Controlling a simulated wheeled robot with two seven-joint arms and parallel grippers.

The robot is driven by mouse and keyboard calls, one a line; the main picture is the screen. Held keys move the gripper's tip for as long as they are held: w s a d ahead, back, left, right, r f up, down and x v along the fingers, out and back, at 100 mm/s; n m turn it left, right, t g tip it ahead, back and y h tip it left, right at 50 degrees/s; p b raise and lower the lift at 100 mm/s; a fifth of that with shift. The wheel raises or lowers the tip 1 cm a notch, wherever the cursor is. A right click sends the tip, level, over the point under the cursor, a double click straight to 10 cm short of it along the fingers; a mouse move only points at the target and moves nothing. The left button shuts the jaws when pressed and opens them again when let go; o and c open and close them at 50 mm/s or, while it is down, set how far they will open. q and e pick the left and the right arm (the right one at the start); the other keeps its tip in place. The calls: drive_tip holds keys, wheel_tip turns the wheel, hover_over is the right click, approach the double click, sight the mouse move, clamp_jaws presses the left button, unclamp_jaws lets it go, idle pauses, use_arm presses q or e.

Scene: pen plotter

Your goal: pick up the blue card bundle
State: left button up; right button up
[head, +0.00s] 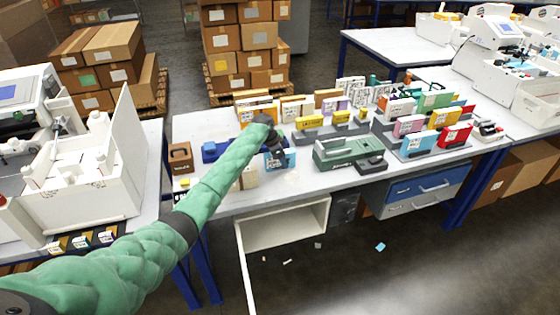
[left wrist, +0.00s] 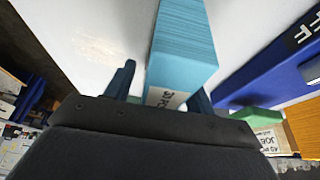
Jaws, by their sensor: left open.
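A light blue card bundle (head: 289,158) with a white printed label stands on the white table, partly hidden behind my left gripper (head: 272,147). In the left wrist view the blue card bundle (left wrist: 184,45) extends between the two dark fingers of my left gripper (left wrist: 162,85). The jaws are open, with one finger on each side of the bundle. A gap shows at the left finger; contact at the right finger cannot be told. Another light blue bundle (head: 418,145) stands farther right beside a red one. My right gripper is not seen.
A green device (head: 340,152) stands right of the gripper, with racks of coloured bundles behind it. A blue object (head: 212,152) and a brown box (head: 180,158) are to the left. An open white drawer (head: 285,232) juts out below the table. Small scraps lie on the floor.

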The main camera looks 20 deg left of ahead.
use_arm(q)
drive_tip(key=c, duration=1.1)
